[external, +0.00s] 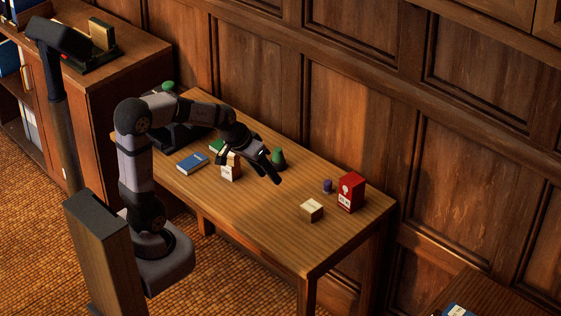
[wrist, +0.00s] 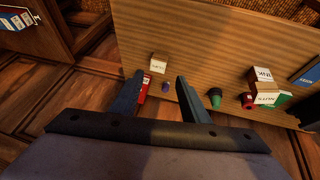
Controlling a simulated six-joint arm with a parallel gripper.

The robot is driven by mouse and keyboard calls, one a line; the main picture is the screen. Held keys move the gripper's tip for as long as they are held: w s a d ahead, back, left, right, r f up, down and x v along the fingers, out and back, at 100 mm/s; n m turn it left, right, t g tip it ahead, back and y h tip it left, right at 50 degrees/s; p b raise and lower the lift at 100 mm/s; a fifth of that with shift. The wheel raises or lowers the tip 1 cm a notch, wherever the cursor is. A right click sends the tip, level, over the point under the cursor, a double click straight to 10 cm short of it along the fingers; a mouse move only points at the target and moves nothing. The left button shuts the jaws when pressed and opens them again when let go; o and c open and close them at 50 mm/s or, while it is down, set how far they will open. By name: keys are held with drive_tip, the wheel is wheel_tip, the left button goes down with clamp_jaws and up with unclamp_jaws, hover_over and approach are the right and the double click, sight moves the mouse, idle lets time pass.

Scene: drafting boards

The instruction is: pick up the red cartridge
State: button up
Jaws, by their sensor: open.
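A small round red item with a dark centre, perhaps the red cartridge (wrist: 248,100), lies on the table beside the white boxes in the wrist view. I cannot make it out in the external view, where my arm covers that area. A red box with a white label (external: 351,191) stands upright near the table's far right; in the wrist view the red box (wrist: 144,88) is partly hidden by the left finger. My gripper (external: 277,172) is open and empty above the table. Its two fingers (wrist: 160,76) are apart in the wrist view, touching nothing visible.
A purple item (external: 327,186) and a cream box (external: 312,210) stand near the red box. A green-topped item (external: 278,158) is near my gripper. A white box (external: 230,172) and a blue book (external: 192,162) lie farther left. The table's front middle is clear; a panelled wall backs it.

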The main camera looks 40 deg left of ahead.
drive_tip(key=w+a+r+n+t+y+b, duration=0.1)
drive_tip(key=w+r+t+b, duration=0.15)
drive_tip(key=w, duration=0.65)
drive_tip(key=w+a+r+n+t+b, duration=0.15)
drive_tip(key=w+t, duration=0.25)
drive_tip(key=w, duration=0.4)
drive_tip(key=w+a+r+n+t+y+b, duration=0.35)
drive_tip(key=w+a+y+b, duration=0.2)
drive_tip(key=w+a, duration=0.3)
drive_tip(key=s+a+f+n+g+y+b, duration=0.55)
drive_tip(key=a+f+n+g+y, duration=0.3)
drive_tip(key=a, duration=0.35)
drive_tip(key=shift+m+g+y, duration=0.3)
drive_tip(key=shift+m+g, duration=0.05)
drive_tip(key=shift+g, duration=0.3)
drive_tip(key=f, duration=1.6)
drive_tip(key=shift+s+d, duration=0.1)
drive_tip(key=shift+s, duration=0.2)
drive_tip(key=shift+x, duration=3.65)
drive_tip(key=shift+r, duration=0.15)
drive_tip(key=shift+c, duration=0.7)
